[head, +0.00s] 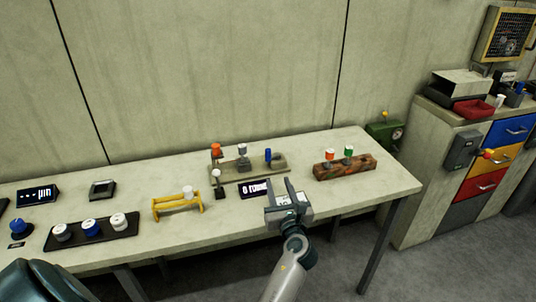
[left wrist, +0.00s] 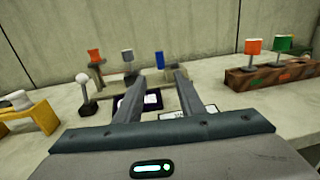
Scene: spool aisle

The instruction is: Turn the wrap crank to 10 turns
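What looks like the wrap crank, a dark upright post with a white ball knob (head: 217,175), stands at the table's front middle, at the left end of the grey spool fixture (head: 284,163). The knob also shows in the left wrist view (left wrist: 83,79), left of my fingers. A dark display (head: 254,188) beside it reads "0" and a word partly cut off. My left gripper (head: 282,190) is open and empty, over the table's front edge, to the right of the display and apart from the crank. Its fingers (left wrist: 158,78) partly cover the display. My right gripper is not in view.
A yellow stand (head: 178,204) and a black tray (head: 90,232) stand left. A green box (head: 385,133) is beyond the table's right end.

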